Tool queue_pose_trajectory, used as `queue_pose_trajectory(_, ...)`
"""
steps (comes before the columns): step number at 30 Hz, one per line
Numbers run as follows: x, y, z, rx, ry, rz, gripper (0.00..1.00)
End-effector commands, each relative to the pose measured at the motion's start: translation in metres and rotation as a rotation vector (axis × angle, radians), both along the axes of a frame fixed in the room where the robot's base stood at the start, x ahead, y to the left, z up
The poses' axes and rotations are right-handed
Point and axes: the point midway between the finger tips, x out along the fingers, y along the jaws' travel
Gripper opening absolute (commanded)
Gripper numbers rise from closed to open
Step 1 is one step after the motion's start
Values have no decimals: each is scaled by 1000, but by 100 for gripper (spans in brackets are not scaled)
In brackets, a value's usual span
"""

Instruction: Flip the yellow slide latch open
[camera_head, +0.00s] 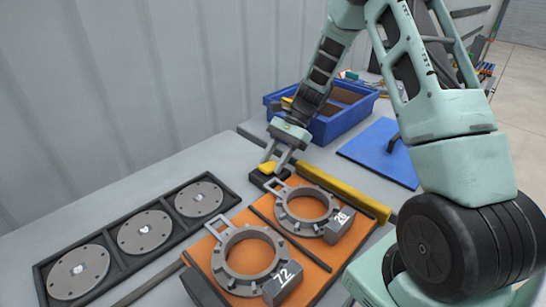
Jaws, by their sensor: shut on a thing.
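The yellow slide latch (266,168) is a small yellow piece on a dark block (260,181) at the far left corner of the orange board. My gripper (273,163) points down at it from above, with its fingertips at the yellow piece. The gripper is shut on the latch. The fingers partly cover the latch, and how far it is turned or slid cannot be made out.
A yellow bar (345,191) runs along the board's far edge. The orange board (318,262) carries two grey rings (248,281) (305,221) with numbered blocks. A black tray (112,240) of metal discs lies left. A blue bin (322,128) and blue mat (380,153) lie behind.

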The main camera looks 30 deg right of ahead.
Motion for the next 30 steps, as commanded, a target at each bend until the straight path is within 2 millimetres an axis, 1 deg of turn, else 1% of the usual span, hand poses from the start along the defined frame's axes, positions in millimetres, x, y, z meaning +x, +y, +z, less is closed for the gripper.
queue_pose_trajectory(9,0,-1,-1,8,0,0,14)
queue_pose_trajectory(10,0,-1,-1,8,0,0,42)
queue_pose_trajectory(12,0,-1,-1,8,0,0,58)
queue_pose_trajectory(20,0,-1,0,7,0,0,58)
queue_pose_trajectory(23,1,-4,3,7,-1,-1,58)
queue_pose_trajectory(26,4,-12,11,6,-4,-2,58)
queue_pose_trajectory(30,8,-32,30,5,-6,-3,58)
